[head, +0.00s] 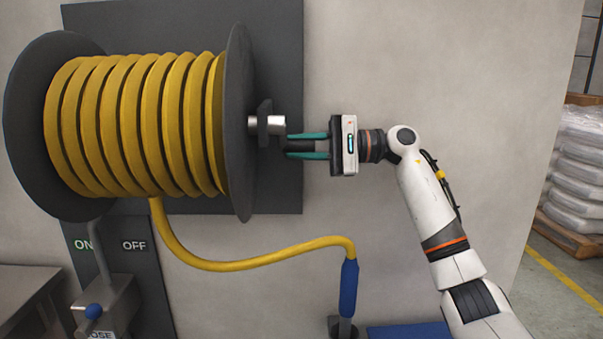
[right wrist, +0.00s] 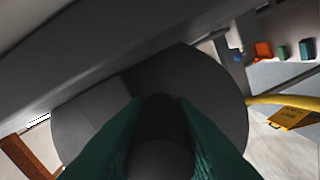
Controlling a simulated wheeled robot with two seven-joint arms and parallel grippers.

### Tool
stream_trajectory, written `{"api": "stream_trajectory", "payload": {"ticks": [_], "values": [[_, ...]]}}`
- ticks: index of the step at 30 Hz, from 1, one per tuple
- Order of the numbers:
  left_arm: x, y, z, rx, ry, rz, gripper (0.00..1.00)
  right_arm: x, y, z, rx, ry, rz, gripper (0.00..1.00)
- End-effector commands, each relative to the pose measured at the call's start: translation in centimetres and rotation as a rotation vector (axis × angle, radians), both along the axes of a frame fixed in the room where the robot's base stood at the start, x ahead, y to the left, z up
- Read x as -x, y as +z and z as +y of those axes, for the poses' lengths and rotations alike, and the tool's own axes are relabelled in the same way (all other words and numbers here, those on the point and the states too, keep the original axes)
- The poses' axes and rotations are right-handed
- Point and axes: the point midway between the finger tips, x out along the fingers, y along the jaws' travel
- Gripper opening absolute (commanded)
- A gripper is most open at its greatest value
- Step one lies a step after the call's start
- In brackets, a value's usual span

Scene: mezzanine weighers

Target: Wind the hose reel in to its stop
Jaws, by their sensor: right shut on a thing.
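The hose reel (head: 238,120) is mounted on a dark wall panel, wound with yellow hose (head: 135,120). A silver hub (head: 276,125) with a dark crank arm (head: 264,123) sticks out from its right side. My right gripper (head: 305,146) has its teal fingers shut on the dark crank handle (head: 300,146), right of the reel flange. In the right wrist view the handle (right wrist: 160,150) lies between the fingers, with the dark round flange behind. A length of hose hangs from the reel's underside to a blue nozzle (head: 348,287). My left gripper is out of view.
A lever with a blue knob (head: 94,311) stands below the reel by the ON and OFF signs. Pallets of white sacks (head: 582,150) stand at the far right. A metal table (head: 28,290) is at lower left. The wall right of the reel is bare.

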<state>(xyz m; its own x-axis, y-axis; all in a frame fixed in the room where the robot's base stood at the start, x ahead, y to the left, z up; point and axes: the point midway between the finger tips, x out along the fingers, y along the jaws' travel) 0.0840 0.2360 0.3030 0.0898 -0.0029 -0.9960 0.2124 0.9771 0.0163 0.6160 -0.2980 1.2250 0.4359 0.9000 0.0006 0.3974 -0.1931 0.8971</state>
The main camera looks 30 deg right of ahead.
Motion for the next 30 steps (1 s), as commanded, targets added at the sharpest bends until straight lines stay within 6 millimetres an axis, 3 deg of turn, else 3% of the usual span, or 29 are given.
{"api": "stream_trajectory", "payload": {"ticks": [6, 18, 30], "values": [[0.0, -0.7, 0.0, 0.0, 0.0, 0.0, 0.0, -0.8, 1.6, -0.3, 0.088, 0.0, -0.182, 0.0], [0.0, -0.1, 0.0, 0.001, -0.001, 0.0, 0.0, -1.2, 4.2, -0.5, 0.215, 0.0, -0.442, 0.0], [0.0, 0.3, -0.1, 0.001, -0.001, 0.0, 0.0, -1.1, 5.2, -0.5, 0.21, -0.001, -0.435, 0.0]]}}
